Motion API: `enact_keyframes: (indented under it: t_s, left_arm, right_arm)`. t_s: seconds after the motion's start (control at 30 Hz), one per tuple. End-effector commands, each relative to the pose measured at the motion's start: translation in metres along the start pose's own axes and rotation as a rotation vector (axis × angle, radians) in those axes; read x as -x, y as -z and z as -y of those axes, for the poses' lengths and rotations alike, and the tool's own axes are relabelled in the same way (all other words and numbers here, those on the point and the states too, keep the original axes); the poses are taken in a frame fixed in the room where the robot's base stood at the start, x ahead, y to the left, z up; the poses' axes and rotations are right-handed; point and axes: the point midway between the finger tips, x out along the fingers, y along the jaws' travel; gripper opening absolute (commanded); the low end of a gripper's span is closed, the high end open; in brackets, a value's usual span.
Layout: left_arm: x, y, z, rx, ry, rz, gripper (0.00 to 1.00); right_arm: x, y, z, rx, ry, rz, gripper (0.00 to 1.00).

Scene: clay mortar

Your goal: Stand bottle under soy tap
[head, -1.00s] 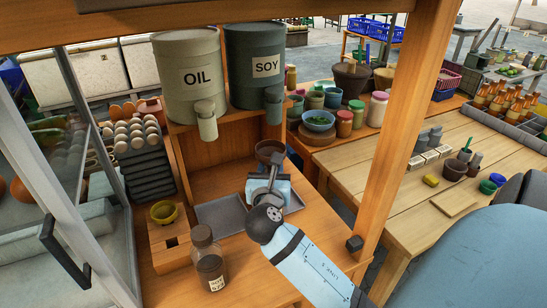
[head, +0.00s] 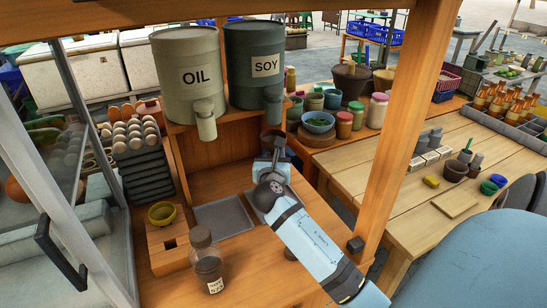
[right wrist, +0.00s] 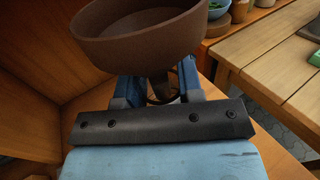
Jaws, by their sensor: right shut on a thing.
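The bottle (head: 207,262), clear with dark contents and a pale label, stands upright and capped on the wooden counter at the front left in the head view. The soy tap (head: 273,103) sticks out low on the dark green SOY drum (head: 253,62). My right gripper (head: 273,157) is below and beyond that tap, well away from the bottle. It is shut on a brown bowl-like piece (right wrist: 140,40) with a narrow stem, perhaps a funnel; the right wrist view shows its wide cup above the jaws (right wrist: 158,85). My left gripper is not in view.
A grey tray (head: 222,215) lies empty on the counter, left of my right arm. The OIL drum (head: 187,75) stands left of the SOY drum. A wooden block (head: 170,240) with a yellow cup is beside the bottle. A wooden post (head: 390,130) rises on the right.

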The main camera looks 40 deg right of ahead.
Motion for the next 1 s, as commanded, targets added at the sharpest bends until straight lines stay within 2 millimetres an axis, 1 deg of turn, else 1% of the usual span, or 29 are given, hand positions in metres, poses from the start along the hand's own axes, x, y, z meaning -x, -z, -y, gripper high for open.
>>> enact_keyframes:
  t_s: [0.13, 0.27, 0.3, 0.37, 0.4, 0.7, 0.73, 0.87, 1.0]
  left_arm:
    - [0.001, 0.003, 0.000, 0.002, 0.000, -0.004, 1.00]
    - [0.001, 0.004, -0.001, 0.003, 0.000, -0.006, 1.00]
    - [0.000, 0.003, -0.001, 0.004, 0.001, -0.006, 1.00]
    - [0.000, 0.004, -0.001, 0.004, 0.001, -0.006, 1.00]
    - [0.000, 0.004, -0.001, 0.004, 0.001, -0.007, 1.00]
    - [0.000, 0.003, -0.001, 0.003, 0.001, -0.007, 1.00]
    - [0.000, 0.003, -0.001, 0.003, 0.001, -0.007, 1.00]
    - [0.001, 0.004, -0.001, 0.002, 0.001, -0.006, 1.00]
    - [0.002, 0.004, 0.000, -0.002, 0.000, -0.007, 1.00]
  right_arm:
    - [0.000, -0.002, 0.000, -0.001, 0.000, 0.002, 0.00]
    - [0.000, 0.001, 0.000, 0.000, 0.000, 0.002, 0.00]
    - [0.000, 0.001, 0.000, 0.000, 0.000, 0.001, 0.43]
    - [0.000, 0.001, 0.000, 0.000, 0.000, 0.001, 0.57]
    - [0.000, 0.001, 0.000, 0.000, 0.000, 0.001, 0.60]
    - [0.000, -0.002, 0.000, -0.002, 0.000, 0.002, 0.60]
    - [0.003, -0.002, 0.000, -0.001, -0.001, 0.001, 0.60]
    - [0.021, -0.001, 0.000, -0.001, -0.002, 0.000, 0.60]
    - [0.052, -0.001, -0.001, -0.001, -0.003, -0.001, 0.60]
